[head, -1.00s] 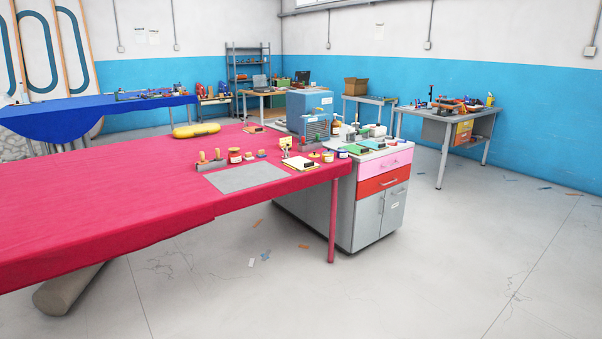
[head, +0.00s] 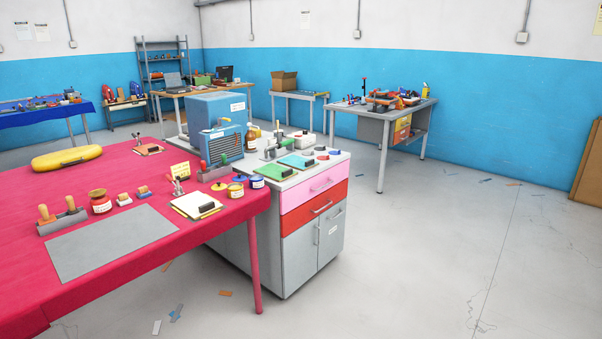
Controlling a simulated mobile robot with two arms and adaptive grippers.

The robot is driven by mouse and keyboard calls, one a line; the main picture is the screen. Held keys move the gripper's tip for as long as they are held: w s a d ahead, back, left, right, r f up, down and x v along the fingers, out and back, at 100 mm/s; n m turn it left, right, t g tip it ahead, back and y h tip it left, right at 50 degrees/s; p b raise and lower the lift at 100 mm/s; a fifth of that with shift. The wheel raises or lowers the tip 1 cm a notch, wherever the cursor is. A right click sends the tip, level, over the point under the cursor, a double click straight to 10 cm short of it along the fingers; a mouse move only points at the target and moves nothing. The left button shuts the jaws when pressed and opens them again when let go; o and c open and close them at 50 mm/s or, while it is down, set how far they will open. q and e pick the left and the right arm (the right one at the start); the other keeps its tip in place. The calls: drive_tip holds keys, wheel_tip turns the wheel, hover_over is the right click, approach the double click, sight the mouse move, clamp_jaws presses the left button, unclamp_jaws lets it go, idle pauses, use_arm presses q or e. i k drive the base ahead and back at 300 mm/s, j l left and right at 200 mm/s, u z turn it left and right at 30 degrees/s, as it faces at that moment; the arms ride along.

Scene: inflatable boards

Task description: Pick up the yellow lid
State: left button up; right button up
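In the head view, a small tin with a yellow lid (head: 236,187) stands near the right edge of the red-covered table (head: 100,290). It is beside a tin with a blue lid (head: 257,180) and close to a clipboard (head: 197,206). At this size I cannot tell whether the yellow lid sits loose or closed on its tin. Neither of my grippers is in view.
A grey cabinet (head: 332,240) with pink and red drawers adjoins the table's right end, with a blue machine (head: 215,110) behind. Stamps, a red jar (head: 100,202) and a grey mat (head: 110,242) lie nearby.

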sight(218, 186)
drive_tip(key=i+l+u, duration=0.1)
drive_tip(key=i+u, duration=0.25)
drive_tip(key=i+l+u, duration=0.35)
drive_tip(key=i, duration=0.25)
drive_tip(key=i+l+u, duration=0.35)
drive_tip(key=i+j, duration=0.1)
